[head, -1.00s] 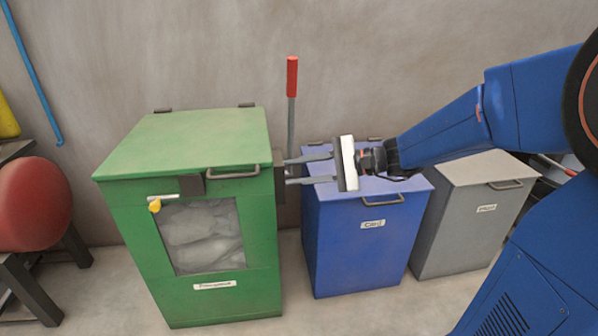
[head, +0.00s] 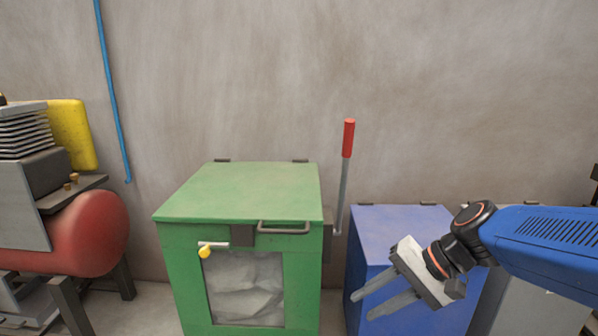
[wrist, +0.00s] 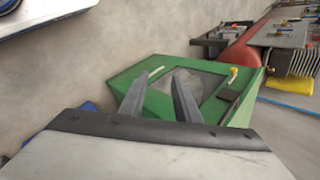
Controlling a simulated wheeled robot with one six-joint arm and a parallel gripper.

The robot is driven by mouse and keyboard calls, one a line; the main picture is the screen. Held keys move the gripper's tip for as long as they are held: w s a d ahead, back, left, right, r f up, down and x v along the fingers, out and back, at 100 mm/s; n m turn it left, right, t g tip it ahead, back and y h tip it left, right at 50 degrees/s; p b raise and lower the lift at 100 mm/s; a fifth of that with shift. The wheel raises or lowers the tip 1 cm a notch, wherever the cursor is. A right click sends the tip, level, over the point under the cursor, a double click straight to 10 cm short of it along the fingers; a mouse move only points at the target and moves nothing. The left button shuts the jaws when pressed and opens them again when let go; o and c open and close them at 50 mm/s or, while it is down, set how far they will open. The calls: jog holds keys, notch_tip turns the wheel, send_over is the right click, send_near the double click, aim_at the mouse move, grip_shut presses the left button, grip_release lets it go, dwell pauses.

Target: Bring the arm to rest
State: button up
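My arm reaches in from the right in the head view. My gripper (head: 363,306) hangs in front of the blue bin and points down and to the left. Its two fingers are apart, with nothing between them. In the wrist view the gripper (wrist: 158,80) is also open and empty, with the green bin (wrist: 115,82) beyond its fingers. In the head view the green bin (head: 245,192) stands left of the gripper, lid down, with pale material behind its window. A red-handled lever (head: 348,140) stands upright at its right side.
The blue bin (head: 395,230) is partly hidden behind my gripper. A grey bin (head: 535,305) is mostly hidden by my arm. A red tank (head: 90,235) with machinery stands on the left. The wall (head: 250,80) runs behind everything.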

jog(key=s+d+f+n+t+h, duration=0.1)
jog(key=s+d+n+h, duration=0.1)
jog(key=s+d+h, duration=0.2)
jog(key=s+d+f+n+t+h, duration=0.1)
jog(key=s+d+n+h, duration=0.2)
jog(key=d, duration=0.6)
jog(key=shift+s+d+t+h, duration=0.4)
jog(key=shift+s+h, duration=0.2)
jog(key=shift+s, duration=0.4)
